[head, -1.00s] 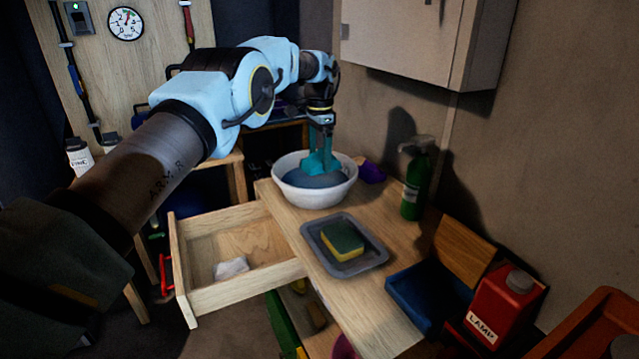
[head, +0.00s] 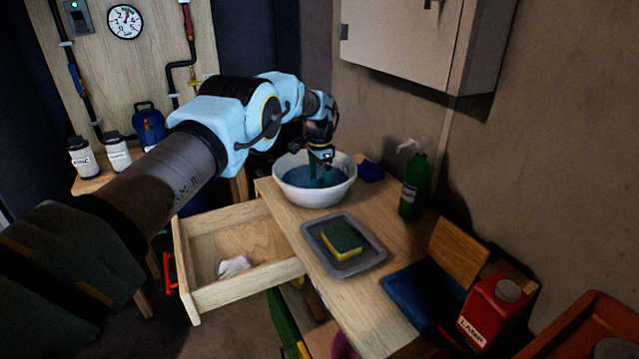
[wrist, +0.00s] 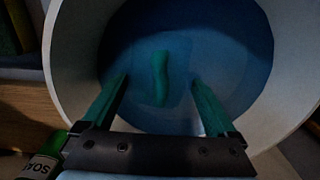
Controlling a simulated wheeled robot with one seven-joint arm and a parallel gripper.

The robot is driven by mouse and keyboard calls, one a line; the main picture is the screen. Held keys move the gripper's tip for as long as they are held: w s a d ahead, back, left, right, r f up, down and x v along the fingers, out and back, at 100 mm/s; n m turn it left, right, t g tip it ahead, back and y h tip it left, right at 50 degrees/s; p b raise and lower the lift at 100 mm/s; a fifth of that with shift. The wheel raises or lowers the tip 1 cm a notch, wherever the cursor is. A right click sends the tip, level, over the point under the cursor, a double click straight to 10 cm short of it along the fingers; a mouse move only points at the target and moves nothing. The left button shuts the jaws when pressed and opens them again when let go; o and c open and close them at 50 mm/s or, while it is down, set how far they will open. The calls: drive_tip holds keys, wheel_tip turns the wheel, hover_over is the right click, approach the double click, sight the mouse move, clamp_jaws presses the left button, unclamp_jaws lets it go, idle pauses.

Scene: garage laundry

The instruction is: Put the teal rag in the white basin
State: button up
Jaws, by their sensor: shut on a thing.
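The white basin (head: 336,197) stands on the wooden worktop's far end, with blue liquid or a blue inner floor. My gripper (head: 320,182) reaches down into it, fingers below the rim. In the wrist view the basin (wrist: 285,75) surrounds my two fingers, which stand well apart. The teal rag (wrist: 160,78) shows as a narrow teal strip between and beyond the fingertips, over the blue bottom. My gripper is shut on the rag, though the dim wrist view does not clearly show the contact. Whether the rag touches the bottom I cannot tell.
A grey tray (head: 375,258) with a green and yellow sponge (head: 342,240) lies in front of the basin. A green bottle (head: 414,190) stands to the right, a purple item (head: 371,171) beside the basin. The open drawer (head: 205,291) sticks out left. A wall cabinet (head: 405,40) hangs above.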

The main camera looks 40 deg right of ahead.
sight(319, 180)
drive_tip(key=o, duration=1)
drive_tip(key=shift+f, duration=0.1)
wheel_tip(319, 180, up, 11)
drive_tip(key=shift+r+b, duration=0.1)
drive_tip(key=shift+b, duration=1.05)
drive_tip(key=shift+r, duration=0.55)
drive_tip(key=shift+w, duration=0.1)
